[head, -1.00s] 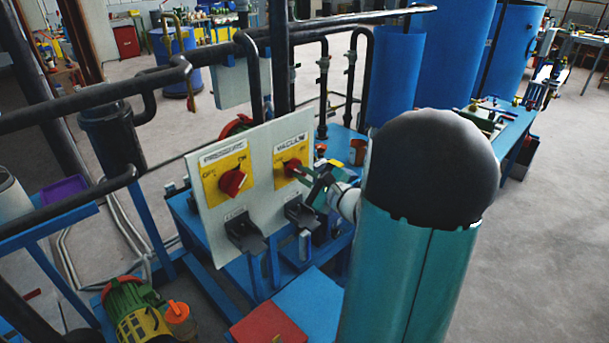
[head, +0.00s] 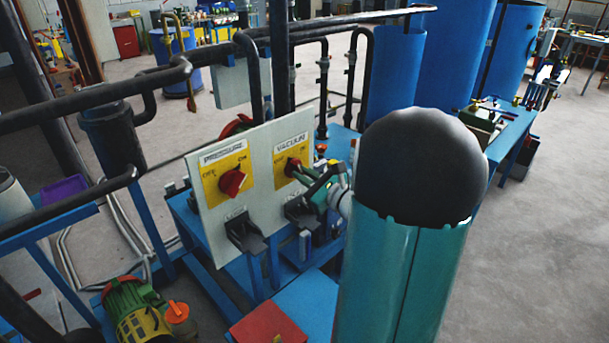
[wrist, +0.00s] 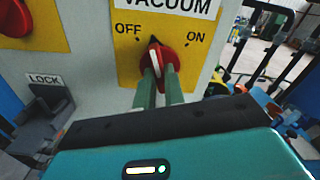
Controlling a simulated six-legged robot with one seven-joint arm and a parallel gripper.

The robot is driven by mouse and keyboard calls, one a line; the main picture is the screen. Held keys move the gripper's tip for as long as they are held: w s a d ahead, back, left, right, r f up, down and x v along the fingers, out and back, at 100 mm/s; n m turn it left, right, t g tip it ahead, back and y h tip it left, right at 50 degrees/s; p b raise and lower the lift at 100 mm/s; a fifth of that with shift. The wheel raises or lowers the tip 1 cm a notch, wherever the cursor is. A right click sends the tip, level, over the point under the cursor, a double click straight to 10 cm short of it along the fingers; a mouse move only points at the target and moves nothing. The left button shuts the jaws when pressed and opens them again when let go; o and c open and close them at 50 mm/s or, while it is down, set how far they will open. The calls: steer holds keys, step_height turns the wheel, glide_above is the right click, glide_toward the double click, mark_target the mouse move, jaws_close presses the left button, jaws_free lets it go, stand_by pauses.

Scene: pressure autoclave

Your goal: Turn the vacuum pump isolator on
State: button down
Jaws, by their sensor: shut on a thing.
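The vacuum isolator is a red rotary knob (wrist: 158,62) on a yellow plate (wrist: 128,72), under the word VACUUM. OFF is printed to its left and ON to its right. A dark pointer mark at the top of the knob stands between the two words, and a white stripe runs along its grip. In the wrist view the two green fingers of my gripper (wrist: 161,88) are shut on the knob's grip from below. The fingertips are partly hidden against it. The head view shows the knob (head: 293,166) with my gripper (head: 304,175) at it.
A second red knob, labelled PRESSURE (head: 232,182), sits left on the same pale panel (head: 262,205). Dark lock brackets (head: 245,235) jut out below the knobs. Black pipes (head: 215,70) run behind and above. Open floor (head: 540,220) lies to the right.

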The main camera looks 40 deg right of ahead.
steer(key=m, duration=1.2)
steer(key=shift+m, duration=0.4)
stand_by(0.3)
steer(key=c, duration=1.5)
jaws_free()
steer(key=s, duration=1.3)
steer(key=shift+s+d, duration=0.1)
steer(key=shift+s, duration=0.3)
